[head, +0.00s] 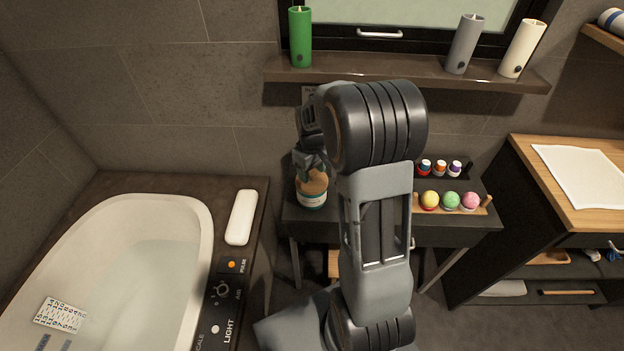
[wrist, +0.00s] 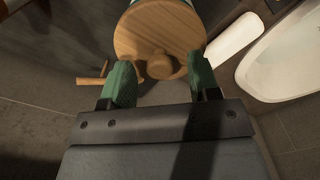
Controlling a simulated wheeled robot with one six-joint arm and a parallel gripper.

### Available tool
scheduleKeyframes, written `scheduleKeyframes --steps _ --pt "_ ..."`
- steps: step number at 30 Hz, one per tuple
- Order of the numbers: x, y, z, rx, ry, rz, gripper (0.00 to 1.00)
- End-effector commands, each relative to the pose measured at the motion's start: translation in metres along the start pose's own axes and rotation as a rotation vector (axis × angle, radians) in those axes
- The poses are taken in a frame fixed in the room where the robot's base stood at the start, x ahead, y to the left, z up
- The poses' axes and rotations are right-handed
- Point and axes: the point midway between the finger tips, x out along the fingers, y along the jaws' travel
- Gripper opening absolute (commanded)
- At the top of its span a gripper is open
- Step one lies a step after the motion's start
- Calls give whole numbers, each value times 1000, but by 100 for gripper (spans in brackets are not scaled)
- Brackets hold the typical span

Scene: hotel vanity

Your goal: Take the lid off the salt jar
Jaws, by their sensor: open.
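The salt jar (head: 313,202) stands on a small dark table beside the bathtub, with a label on its side. Its round wooden lid (wrist: 158,32) is on the jar and has a round wooden knob (wrist: 159,65). In the head view my gripper (head: 311,170) is over the lid, and my arm hides part of the table. In the wrist view my gripper (wrist: 162,82) is open, with one green fingertip on each side of the knob. I cannot tell whether either finger touches the lid.
Coloured balls (head: 450,201) and small capped bottles (head: 440,168) stand right of my arm on the dark table (head: 460,231). The bathtub (head: 205,225) is at left, with a white cushion (head: 241,217) on its rim. A shelf (head: 400,75) with candles is above.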

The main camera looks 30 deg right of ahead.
Motion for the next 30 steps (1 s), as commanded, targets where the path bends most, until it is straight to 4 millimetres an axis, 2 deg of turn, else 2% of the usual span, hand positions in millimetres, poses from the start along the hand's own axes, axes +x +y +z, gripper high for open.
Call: scheduleKeyframes --steps 4,12,27,30 --pt "11 0 0 0 0 0 56" --pt "13 0 0 0 1 1 56" --pt "13 0 0 0 1 1 8" --pt "13 0 0 0 1 1 3"
